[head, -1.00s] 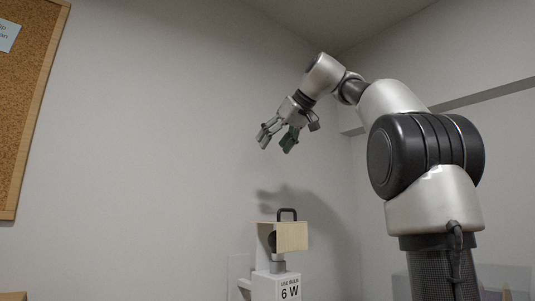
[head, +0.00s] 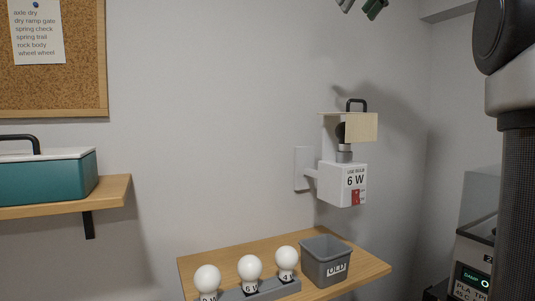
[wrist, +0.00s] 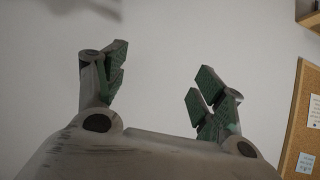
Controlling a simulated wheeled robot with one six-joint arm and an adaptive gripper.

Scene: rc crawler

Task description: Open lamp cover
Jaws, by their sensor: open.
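The lamp (head: 343,185) is a white wall-mounted box marked "USE BULB 6 W" with a small red label. Its cream cover (head: 362,128) sits on top, with a black handle (head: 357,102) above it. A dark round bulb shows partly behind the cover, above a grey socket (head: 344,153). The cover hides the rest of the bulb. My gripper (head: 360,4) shows only its fingertips at the top edge of the head view, above the lamp and apart from it. In the wrist view my gripper (wrist: 158,85) is open and empty, with only bare wall between its fingers.
A wooden shelf (head: 200,258) below the lamp holds white bulbs (head: 250,268) in a grey rack and a grey bin (head: 325,262) marked "OLD". A teal box (head: 45,177) stands on another shelf at left. A machine (head: 475,262) stands at lower right. The wall between is clear.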

